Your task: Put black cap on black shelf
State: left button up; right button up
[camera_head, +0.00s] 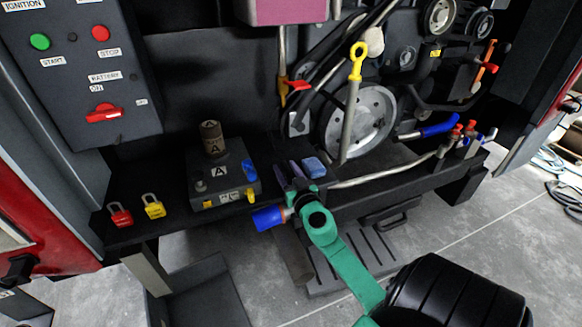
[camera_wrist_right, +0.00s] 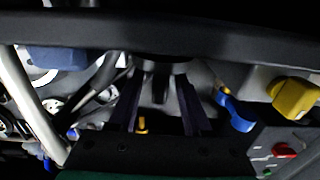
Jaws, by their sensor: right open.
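My right gripper (camera_head: 294,174) is open above the front of the black shelf (camera_head: 185,222), beside a blue block (camera_head: 314,167). Its two dark fingers also show in the right wrist view (camera_wrist_right: 158,78), spread apart. A dark shape (camera_wrist_right: 160,66) shows beyond and between the fingertips; I cannot tell whether it is the black cap. No black cap can be made out clearly in the head view. A dark brownish cylinder marked A (camera_head: 212,139) stands upright on a dark box marked A (camera_head: 222,185) on the shelf. My left gripper is not in view.
A red padlock (camera_head: 119,216) and a yellow padlock (camera_head: 153,207) are at the shelf's left end. A yellow-ringed dipstick (camera_head: 355,75) rises before the large pulley (camera_head: 360,122). A blue-handled tool (camera_head: 438,126) lies at right. A control panel (camera_head: 85,75) stands at left.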

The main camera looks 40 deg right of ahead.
pick_arm(q)
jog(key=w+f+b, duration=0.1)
jog(key=b, duration=0.1)
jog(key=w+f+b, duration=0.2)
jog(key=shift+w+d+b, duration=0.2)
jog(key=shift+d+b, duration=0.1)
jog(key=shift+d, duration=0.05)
pick_arm(e)
jog(key=v, duration=1.2)
